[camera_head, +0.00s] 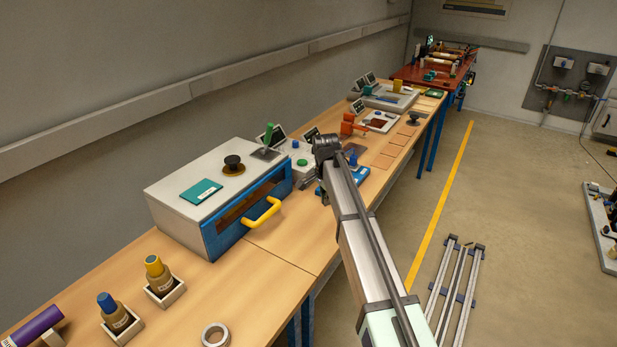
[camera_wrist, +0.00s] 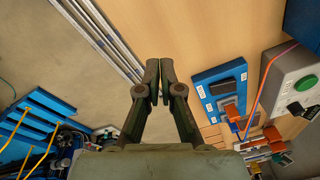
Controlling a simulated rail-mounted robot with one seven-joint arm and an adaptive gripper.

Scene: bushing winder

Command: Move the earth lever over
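I cannot tell for sure which part is the earth lever. A blue plate (camera_wrist: 207,78) with white labels lies on the bench right of my gripper in the wrist view. It carries a dark block (camera_wrist: 228,86) and an orange lever-like part (camera_wrist: 232,112) near its lower edge. In the head view the blue plate (camera_head: 358,173) is partly hidden behind my arm. A green upright handle (camera_head: 268,133) stands on a unit behind the grey cabinet. My gripper (camera_wrist: 159,66) hangs empty over the bench edge, apart from the plate, its fingertips together.
The grey cabinet (camera_head: 180,195) with a yellow handle (camera_head: 262,212) is left of my arm. Orange parts (camera_head: 347,127) stand farther along. Bare wood (camera_wrist: 215,30) lies beside the plate.

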